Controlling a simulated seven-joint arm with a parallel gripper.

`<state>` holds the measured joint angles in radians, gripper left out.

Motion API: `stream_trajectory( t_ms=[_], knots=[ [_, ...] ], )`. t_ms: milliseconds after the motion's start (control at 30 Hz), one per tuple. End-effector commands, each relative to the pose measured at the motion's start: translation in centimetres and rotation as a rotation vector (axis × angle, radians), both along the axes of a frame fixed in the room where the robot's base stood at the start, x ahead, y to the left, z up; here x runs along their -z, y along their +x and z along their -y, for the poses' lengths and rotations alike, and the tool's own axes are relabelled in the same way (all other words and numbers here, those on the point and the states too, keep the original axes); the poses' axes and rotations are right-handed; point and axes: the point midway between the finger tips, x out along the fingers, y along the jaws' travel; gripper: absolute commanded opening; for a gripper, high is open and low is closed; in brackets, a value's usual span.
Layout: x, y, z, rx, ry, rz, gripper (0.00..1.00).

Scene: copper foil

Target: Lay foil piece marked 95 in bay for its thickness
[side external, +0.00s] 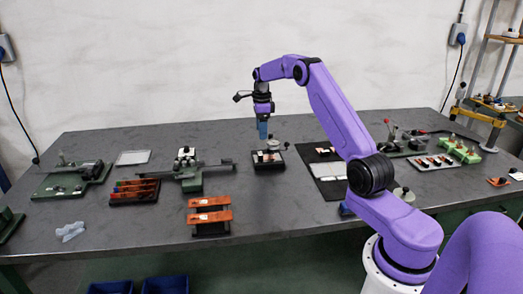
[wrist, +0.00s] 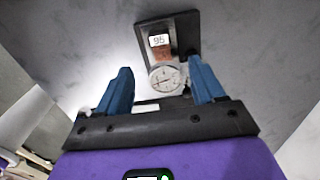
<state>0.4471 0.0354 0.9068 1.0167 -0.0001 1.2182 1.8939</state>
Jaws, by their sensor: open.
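A copper foil piece (wrist: 162,52) with a white tag reading 95 lies on the black base of a dial gauge stand (wrist: 182,24). The round dial (wrist: 165,77) partly covers its near end. In the side view the gauge stand (side external: 268,167) is at the table's middle, with the foil small on it. My gripper (side external: 263,134) points down just above the stand. In the wrist view its blue fingers (wrist: 160,84) are apart with nothing held between them. A black rack (side external: 135,190) with coloured slots and an orange-topped rack (side external: 210,216) stand to the left; their markings are too small to read.
A green-and-grey device (side external: 190,172) stands left of the gauge. A dark mat with pale sheets (side external: 328,170) lies to the right, under my arm. A white tray (side external: 434,162) and green block (side external: 458,151) are farther right. The front middle of the table is clear.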

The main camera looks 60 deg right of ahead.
Motion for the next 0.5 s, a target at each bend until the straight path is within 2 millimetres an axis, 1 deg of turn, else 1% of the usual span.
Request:
stream_trajectory(
  t_ms=[33,300,500],
  knots=[
    [1.0,-0.1,0.0,0.000,0.002,-0.005,0.68],
    [5.6,-0.1,0.0,-0.001,0.001,-0.003,0.68],
    [8.3,0.0,-0.1,-0.002,0.001,-0.002,0.68]
  ],
)
